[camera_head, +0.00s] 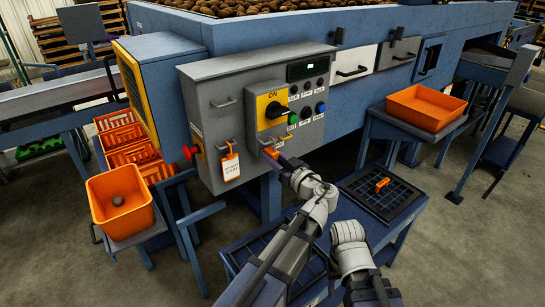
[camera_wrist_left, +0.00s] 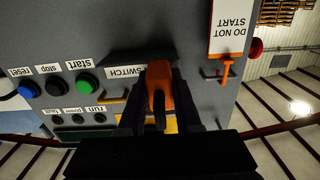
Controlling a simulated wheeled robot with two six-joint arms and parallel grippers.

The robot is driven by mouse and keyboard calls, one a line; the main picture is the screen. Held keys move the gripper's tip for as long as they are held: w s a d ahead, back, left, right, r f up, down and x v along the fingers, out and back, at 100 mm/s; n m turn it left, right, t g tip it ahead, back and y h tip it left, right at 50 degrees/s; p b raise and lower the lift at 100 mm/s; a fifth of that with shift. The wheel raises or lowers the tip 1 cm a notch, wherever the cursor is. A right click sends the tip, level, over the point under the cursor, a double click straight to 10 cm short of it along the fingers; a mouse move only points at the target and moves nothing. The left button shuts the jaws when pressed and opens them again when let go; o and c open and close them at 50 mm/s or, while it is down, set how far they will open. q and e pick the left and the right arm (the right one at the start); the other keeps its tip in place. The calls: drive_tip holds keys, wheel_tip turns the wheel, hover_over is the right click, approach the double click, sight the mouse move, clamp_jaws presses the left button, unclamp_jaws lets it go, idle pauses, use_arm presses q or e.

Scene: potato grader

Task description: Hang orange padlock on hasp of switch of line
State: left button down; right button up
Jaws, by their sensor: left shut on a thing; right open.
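The orange padlock (camera_wrist_left: 158,82) is held between the dark fingers of my left gripper (camera_wrist_left: 158,108). In the head view my left gripper (camera_head: 276,157) is at the front of the grey control box, just under the yellow switch plate (camera_head: 271,108) with its black knob at ON. A small orange part (camera_head: 271,151) shows at its tip. The hasp is largely hidden by the gripper and padlock, so I cannot tell whether the shackle is around it. My right gripper (camera_head: 347,230) is over the low blue table, apart from the box and empty; its fingers are hard to make out.
A DO NOT START tag (camera_head: 230,166) hangs left of the switch. Green and blue buttons (camera_head: 320,107) and a red knob (camera_head: 189,152) stick out of the box. An orange item (camera_head: 381,185) lies on a black grid tray (camera_head: 360,199). Orange crates (camera_head: 121,201) stand at left.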

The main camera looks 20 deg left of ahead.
use_arm(q)
drive_tip(key=shift+w+a, duration=0.1)
drive_tip(key=shift+a, duration=0.05)
drive_tip(key=c, duration=0.5)
unclamp_jaws()
use_arm(e)
drive_tip(key=shift+a, duration=0.1)
